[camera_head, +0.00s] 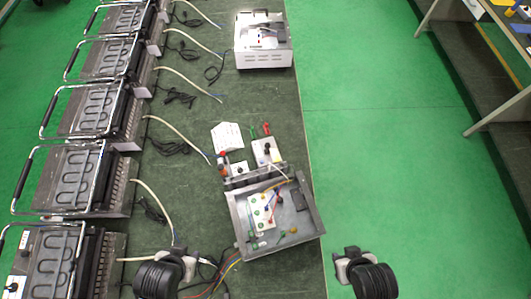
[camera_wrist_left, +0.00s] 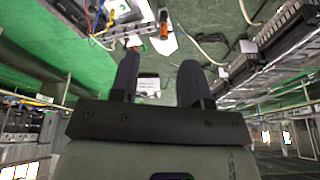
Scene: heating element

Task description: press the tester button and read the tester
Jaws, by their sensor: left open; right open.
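An open grey metal box (camera_head: 312,215) with a white panel, green terminals and coloured wires sits on the bench near its right edge. Small white units with a black knob (camera_head: 265,152) and red and green parts stand just behind it. I cannot tell which part is the tester's button, and no reading is legible. My left gripper (camera_head: 187,257) is left of and in front of the metal box, apart from it. In the left wrist view its two dark fingers (camera_wrist_left: 157,85) are spread with nothing between them. My right gripper (camera_head: 350,257) is open and empty, right of the bench edge.
A row of heating units (camera_head: 84,180) with metal handles and cables lines the left of the dark green bench (camera_head: 200,115). A white-grey machine (camera_head: 264,57) stands at the far end. Loose wires lie near my left gripper. The green floor (camera_head: 390,130) at the right is clear.

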